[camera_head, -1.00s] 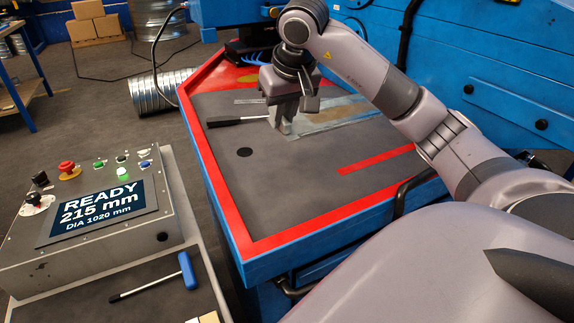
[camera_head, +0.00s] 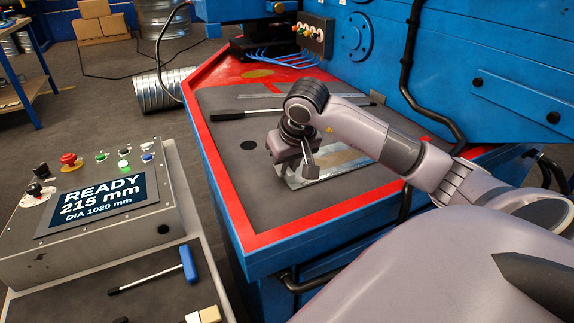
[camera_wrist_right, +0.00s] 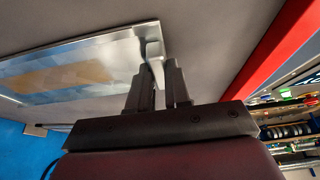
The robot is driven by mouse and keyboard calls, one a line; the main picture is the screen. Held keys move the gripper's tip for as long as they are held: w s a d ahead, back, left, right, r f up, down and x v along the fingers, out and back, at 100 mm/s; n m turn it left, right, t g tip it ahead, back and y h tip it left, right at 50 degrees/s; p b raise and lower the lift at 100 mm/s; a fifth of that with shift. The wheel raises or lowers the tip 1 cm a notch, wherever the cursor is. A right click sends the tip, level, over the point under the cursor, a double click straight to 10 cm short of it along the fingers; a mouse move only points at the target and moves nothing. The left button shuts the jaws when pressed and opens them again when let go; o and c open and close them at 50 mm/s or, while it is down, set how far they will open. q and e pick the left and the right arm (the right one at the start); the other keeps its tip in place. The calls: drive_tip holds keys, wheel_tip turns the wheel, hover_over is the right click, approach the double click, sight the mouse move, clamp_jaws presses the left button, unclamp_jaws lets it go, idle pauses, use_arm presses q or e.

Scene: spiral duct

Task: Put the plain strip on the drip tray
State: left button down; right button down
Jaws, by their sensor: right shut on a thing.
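The drip tray (camera_head: 312,178), a shallow shiny metal pan with a brownish patch inside, is at the middle of the grey table top, partly behind my right arm. My right gripper (camera_head: 297,171) is shut on its near-left end. In the right wrist view, the fingers (camera_wrist_right: 160,75) close on a bright tab at the corner of the tray (camera_wrist_right: 90,65). A thin grey strip (camera_head: 258,97) lies farther back on the table, apart from the tray; I cannot tell its markings. It is partly hidden by the arm. My left gripper is out of view.
A black-handled tool (camera_head: 230,115) lies left of my arm. A raised red edge (camera_head: 232,205) borders the blue-sided table. A control box (camera_head: 95,205) stands left, with a blue-handled screwdriver (camera_head: 188,264) below it. The table's front left is clear.

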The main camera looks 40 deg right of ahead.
drive_tip(key=shift+f, duration=0.15)
drive_tip(key=c, duration=1.1)
unclamp_jaws()
drive_tip(key=shift+r, duration=0.35)
drive_tip(key=p+v, duration=0.1)
drive_tip(key=v, duration=1)
drive_tip(key=shift+s+a+r+p, duration=0.1)
drive_tip(key=shift+s+r+p, duration=0.1)
drive_tip(key=shift+r+p, duration=0.1)
